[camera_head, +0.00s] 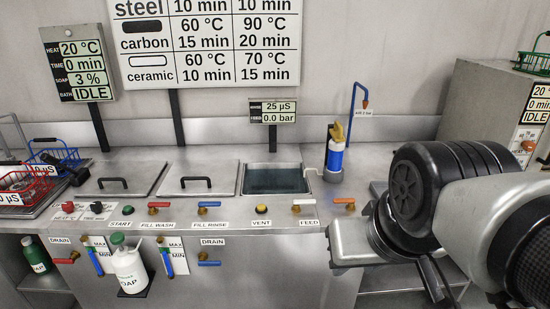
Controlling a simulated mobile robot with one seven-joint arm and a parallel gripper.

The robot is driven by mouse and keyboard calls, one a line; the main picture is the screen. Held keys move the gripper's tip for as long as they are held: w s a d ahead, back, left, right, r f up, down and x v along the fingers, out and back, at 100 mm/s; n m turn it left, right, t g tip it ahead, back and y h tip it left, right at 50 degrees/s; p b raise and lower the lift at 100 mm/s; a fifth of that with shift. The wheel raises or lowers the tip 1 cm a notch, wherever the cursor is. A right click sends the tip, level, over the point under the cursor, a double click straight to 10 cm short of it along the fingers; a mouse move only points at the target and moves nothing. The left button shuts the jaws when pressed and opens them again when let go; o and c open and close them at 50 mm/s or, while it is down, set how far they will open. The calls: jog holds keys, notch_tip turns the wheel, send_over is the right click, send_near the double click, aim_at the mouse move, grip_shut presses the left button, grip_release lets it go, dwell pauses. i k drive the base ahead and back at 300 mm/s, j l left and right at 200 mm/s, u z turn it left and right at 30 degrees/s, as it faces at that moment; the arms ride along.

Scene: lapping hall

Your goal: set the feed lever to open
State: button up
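The FEED label (308,222) is on the front edge of the steel bench, right of centre.
A display (272,112) reads 25 µS and 0.0 bar. A blue filter cylinder (335,157) and blue pipe (352,105) stand behind the levers. The vent knob (262,208) and fill rinse lever (208,205) are left. A rinse basin (274,180) is open.

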aim_at(297, 203)
jog(key=i+l, duration=0.1)
jog(key=i, duration=1.05)
